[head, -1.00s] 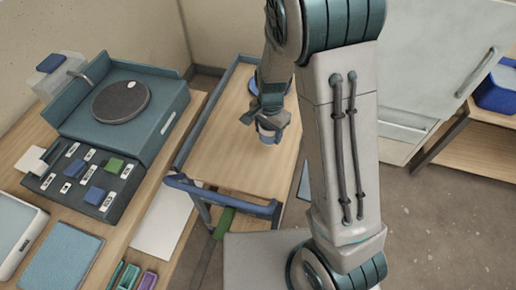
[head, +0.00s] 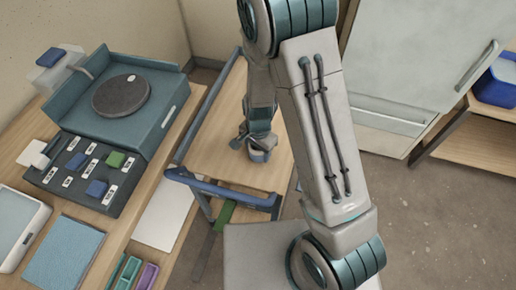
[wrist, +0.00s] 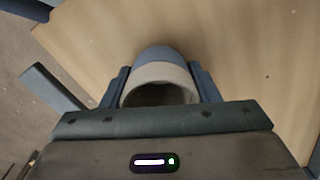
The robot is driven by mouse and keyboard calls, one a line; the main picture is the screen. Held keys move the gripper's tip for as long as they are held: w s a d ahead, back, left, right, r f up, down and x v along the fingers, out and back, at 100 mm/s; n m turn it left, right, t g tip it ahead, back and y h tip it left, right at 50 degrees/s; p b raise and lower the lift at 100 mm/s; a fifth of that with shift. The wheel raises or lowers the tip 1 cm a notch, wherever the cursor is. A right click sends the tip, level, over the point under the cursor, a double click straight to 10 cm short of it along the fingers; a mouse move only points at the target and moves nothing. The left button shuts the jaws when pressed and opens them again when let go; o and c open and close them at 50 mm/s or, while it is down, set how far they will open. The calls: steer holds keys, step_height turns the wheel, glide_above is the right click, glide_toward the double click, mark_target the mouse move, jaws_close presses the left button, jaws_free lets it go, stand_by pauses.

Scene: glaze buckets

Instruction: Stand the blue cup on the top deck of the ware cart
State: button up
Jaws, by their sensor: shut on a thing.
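The blue cup (wrist: 160,62) is between the two fingers of my gripper (wrist: 162,85) in the wrist view, its pale rim and dark inside facing the camera. In the head view my gripper (head: 258,145) is over the wooden top deck of the ware cart (head: 208,150), and the cup (head: 257,156) shows as a small part below it. My gripper is shut on the cup. The cup is at or just above the deck; I cannot tell whether its base touches.
The cart's blue rail (head: 220,188) runs along its near end. Left of the cart, a worktable holds a teal wheel unit (head: 125,105), a dark tray of blocks (head: 85,170) and a white sheet (head: 168,212). Bare deck lies around the cup. A blue bin (head: 497,82) is at far right.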

steer(key=shift+f, duration=0.15)
steer(key=o, duration=1.4)
step_height(320, 180, up, 11)
steer(key=s+d+r+n+t, duration=0.1)
steer(key=s+d+r+n, duration=0.3)
steer(key=s+d+r, duration=0.2)
steer(key=s+d+r+n+t, duration=0.1)
steer(key=s+d+r+n, duration=0.3)
steer(key=r, duration=0.7)
steer(key=s+d, duration=0.2)
steer(key=shift+s+d+r+n+t+p, duration=0.15)
steer(key=shift+s+r+n+t+p, duration=0.15)
steer(key=shift+s+t+p, duration=0.1)
